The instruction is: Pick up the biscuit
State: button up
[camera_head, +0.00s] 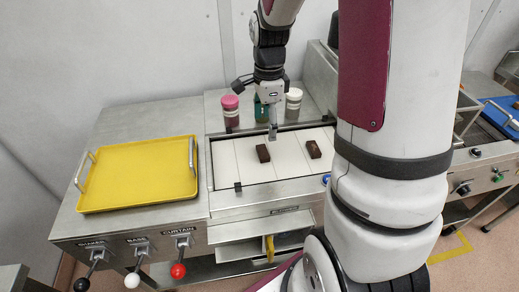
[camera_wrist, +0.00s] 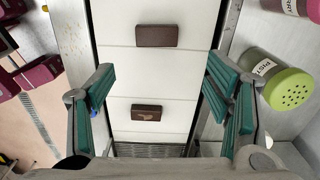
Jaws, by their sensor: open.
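Two dark brown rectangular biscuits lie apart on the white belt. In the head view one biscuit (camera_head: 263,153) is near the belt's middle and the other biscuit (camera_head: 313,149) is to its right. My gripper (camera_head: 272,131) is above the belt, close to the left biscuit in the head view.
The belt (camera_head: 224,165) has low metal sides. A yellow tray (camera_head: 140,176) with handles is at left, above several levers. A dark grating (camera_wrist: 150,150) crosses the belt's end.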

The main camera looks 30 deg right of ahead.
aim_at(267, 151)
jog(key=f, duration=0.6)
jog(key=f+p, duration=0.1)
jog(key=f, duration=0.2)
jog(key=shift+s+a+f, duration=0.1)
jog(key=shift+s, duration=0.15)
jog(key=shift+c, duration=0.6)
jog(key=c, duration=0.7)
